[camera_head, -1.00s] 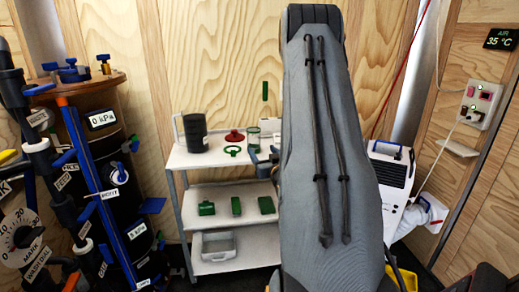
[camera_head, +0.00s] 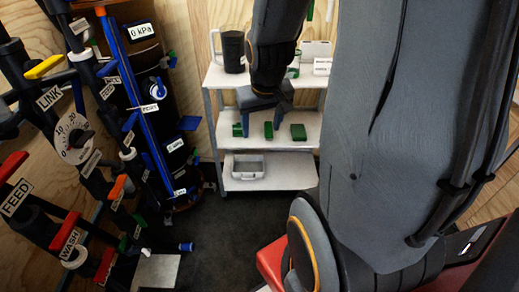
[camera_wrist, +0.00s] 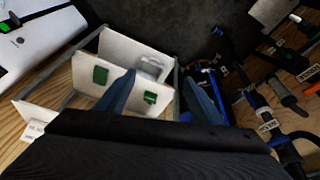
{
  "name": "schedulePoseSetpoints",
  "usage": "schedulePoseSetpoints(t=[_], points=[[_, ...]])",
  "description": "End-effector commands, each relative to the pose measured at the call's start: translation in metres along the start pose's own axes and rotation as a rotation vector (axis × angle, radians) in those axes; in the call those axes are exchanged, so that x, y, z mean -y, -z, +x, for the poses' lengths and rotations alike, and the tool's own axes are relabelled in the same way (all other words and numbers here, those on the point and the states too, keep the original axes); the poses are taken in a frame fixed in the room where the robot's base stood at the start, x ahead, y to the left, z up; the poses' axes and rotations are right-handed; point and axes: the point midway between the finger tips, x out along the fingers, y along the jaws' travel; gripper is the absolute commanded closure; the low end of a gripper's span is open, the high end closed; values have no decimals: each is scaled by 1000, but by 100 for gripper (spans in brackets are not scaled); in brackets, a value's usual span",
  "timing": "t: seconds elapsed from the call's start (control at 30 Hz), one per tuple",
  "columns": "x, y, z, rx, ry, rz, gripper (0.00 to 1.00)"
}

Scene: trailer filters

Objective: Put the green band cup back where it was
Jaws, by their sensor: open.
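A pale cup with green on it, which looks like the green band cup (camera_head: 293,70), stands on the top shelf of the white cart (camera_head: 222,78) in the head view. My arm hides part of it. My gripper (camera_head: 265,110) hangs in front of the cart at about middle-shelf height, below the cup and apart from it. Its blue-grey fingers are spread and empty. In the wrist view my gripper (camera_wrist: 160,100) is also open, with both fingers apart and nothing between them. I cannot make out the cup in the wrist view.
Several green blocks (camera_head: 298,132) lie on the middle shelf, and a grey bin (camera_head: 248,167) sits on the bottom shelf. Labelled pipes and valves (camera_head: 75,120) crowd the left. The dark floor (camera_head: 230,230) before the cart is clear.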

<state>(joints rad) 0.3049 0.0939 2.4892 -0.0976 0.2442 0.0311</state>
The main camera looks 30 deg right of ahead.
Motion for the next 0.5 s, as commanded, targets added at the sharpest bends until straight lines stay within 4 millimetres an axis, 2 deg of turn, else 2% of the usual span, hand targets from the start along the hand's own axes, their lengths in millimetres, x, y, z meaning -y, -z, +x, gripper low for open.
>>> schedulePoseSetpoints(t=[0.03,0.1,0.2,0.33,0.5], points=[[12,-21,-14,59,11,-15,39],[25,-49,-29,146,24,-28,39],[37,-81,-46,240,37,-43,39],[42,-101,-57,303,46,-52,39],[43,-105,-59,316,48,-53,39]])
